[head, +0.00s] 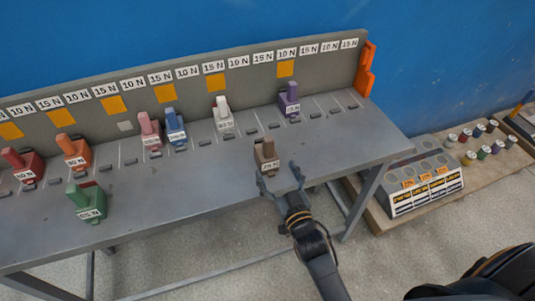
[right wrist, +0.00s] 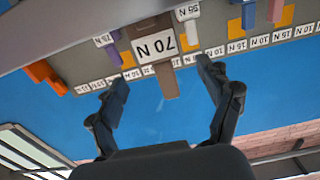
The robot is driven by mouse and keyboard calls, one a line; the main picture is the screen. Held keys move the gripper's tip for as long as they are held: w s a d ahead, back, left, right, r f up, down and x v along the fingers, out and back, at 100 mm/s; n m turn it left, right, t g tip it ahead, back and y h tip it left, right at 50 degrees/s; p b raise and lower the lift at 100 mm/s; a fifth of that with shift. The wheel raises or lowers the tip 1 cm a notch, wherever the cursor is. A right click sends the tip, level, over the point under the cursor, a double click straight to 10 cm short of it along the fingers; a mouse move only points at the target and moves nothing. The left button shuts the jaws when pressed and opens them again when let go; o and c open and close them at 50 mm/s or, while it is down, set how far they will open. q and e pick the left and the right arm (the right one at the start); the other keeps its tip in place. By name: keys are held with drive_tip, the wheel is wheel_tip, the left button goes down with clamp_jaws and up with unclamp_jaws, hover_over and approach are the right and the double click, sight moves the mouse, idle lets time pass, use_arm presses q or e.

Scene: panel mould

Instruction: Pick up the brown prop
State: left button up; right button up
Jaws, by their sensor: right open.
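The brown prop (head: 266,155) stands upright near the front edge of the grey bench, with a white label on its front. In the right wrist view the brown prop (right wrist: 165,72) appears upside down and its label reads 70 N. My right gripper (head: 280,178) is open and empty, just in front of the prop at the bench edge. In the right wrist view its two fingers (right wrist: 163,82) are spread, one on each side of the prop's line, and no contact shows. My left gripper is not in view.
The grey bench (head: 200,190) carries other labelled props: green (head: 86,203), orange (head: 74,152), red, pink, blue, white (head: 222,112) and purple (head: 289,100). A low backboard with force labels runs behind. A platform (head: 425,210) with several spools stands at right. The bench around the brown prop is clear.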

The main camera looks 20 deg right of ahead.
sight(271, 159)
drive_tip(key=w, duration=0.3)
drive_tip(key=w+p, duration=0.1)
drive_tip(key=w, duration=0.4)
drive_tip(key=shift+w+a+f, duration=0.15)
drive_tip(key=c, duration=1.6)
drive_tip(key=shift+o, duration=0.2)
drive_tip(key=shift+r, duration=0.2)
